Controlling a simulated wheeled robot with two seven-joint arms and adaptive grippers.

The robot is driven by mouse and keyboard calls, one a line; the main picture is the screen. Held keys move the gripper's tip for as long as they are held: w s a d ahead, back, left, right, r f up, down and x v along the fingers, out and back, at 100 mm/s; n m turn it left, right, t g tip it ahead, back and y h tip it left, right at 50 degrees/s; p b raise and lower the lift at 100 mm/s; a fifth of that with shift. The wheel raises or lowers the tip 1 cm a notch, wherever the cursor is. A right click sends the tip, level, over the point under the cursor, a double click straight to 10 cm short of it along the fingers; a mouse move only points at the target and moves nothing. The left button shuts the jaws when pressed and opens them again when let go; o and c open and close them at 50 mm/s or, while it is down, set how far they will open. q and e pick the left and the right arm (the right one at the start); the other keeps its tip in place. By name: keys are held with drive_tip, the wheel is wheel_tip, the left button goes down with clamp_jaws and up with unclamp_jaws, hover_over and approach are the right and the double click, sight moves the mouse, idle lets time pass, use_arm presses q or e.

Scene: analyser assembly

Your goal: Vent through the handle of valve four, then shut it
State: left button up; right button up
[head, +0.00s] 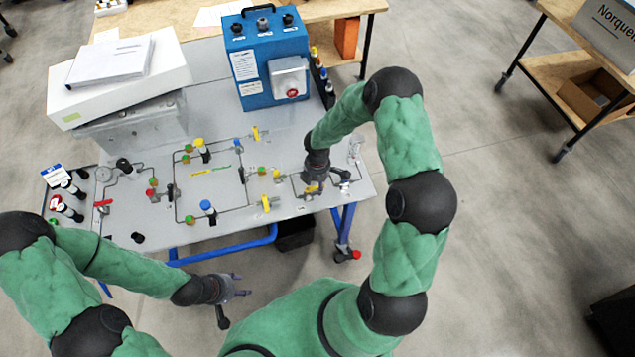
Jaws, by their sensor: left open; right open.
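A grey panel (226,184) carries thin pipes and several valves; their number labels are too small to read, so I cannot tell which is valve four. Yellow handles show at the back (256,133), at the front (266,204), and under my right gripper (311,188). My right gripper (318,182) is open, pointing down over the panel's right end, close to that last handle and partly hiding it; I cannot tell whether they touch. My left gripper (242,288) is open and empty, in front of the panel's near edge, above the floor.
A blue box (264,65) with knobs and a red button stands at the panel's back. A white box (125,75) with papers lies at the back left. Capped knobs, yellow (200,146) and blue (207,207), rise from the panel. Open floor lies right.

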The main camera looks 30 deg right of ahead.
drive_tip(key=shift+c, duration=0.3)
clamp_jaws()
